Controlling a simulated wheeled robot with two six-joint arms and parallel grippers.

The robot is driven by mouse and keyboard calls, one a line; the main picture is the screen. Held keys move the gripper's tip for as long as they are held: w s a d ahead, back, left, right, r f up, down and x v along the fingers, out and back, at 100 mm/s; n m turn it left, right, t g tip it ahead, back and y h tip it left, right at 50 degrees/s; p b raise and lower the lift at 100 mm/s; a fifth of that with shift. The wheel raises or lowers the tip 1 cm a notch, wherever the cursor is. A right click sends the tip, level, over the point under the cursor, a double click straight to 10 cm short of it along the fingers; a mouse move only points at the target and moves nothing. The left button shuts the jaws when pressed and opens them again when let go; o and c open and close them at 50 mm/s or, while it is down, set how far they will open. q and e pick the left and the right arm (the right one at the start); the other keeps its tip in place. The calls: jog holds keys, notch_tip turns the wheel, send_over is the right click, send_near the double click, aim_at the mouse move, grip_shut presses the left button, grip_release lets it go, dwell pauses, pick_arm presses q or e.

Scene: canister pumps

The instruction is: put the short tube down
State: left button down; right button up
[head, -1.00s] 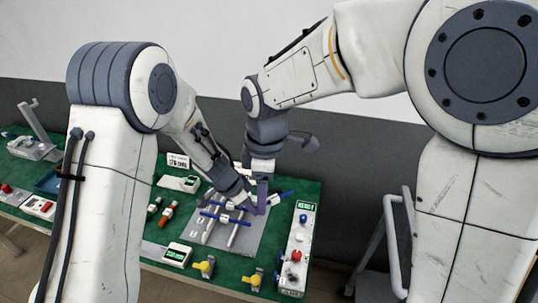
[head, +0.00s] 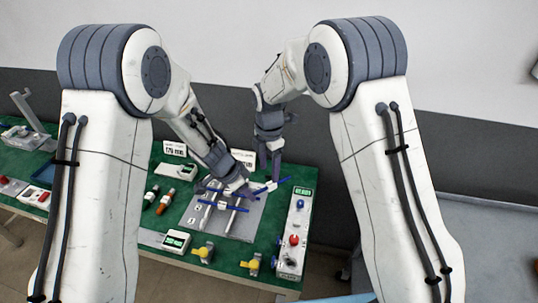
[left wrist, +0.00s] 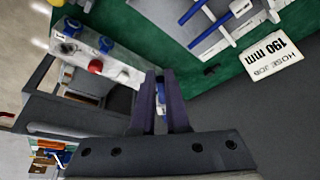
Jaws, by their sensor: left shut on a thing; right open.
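My left gripper (head: 250,191) is low over the right side of the grey board (head: 247,222). In the left wrist view its dark fingers (left wrist: 160,82) are shut on a small blue and white piece (left wrist: 161,95), the short tube, mostly hidden between them. In the head view a blue tube with a white fitting (head: 271,186) shows beside the fingertips; I cannot tell whether it touches the board. Other blue tubes with white fittings (head: 209,205) lie on the board. My right gripper (head: 268,168) is open, pointing down just behind the left one.
A control box (head: 293,239) with a red button stands right of the board. A white card reading 190 mm (left wrist: 272,54) stands behind it. Yellow valves (head: 204,252) and a small display (head: 176,241) are at the front. Green table (head: 228,262) shows between them.

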aim_at(269, 183)
jog(key=shift+f, duration=2.6)
grip_shut()
pick_arm(q)
jog(key=c, duration=0.8)
grip_release()
jog(key=shift+c, duration=0.2)
jog(key=shift+r, duration=0.1)
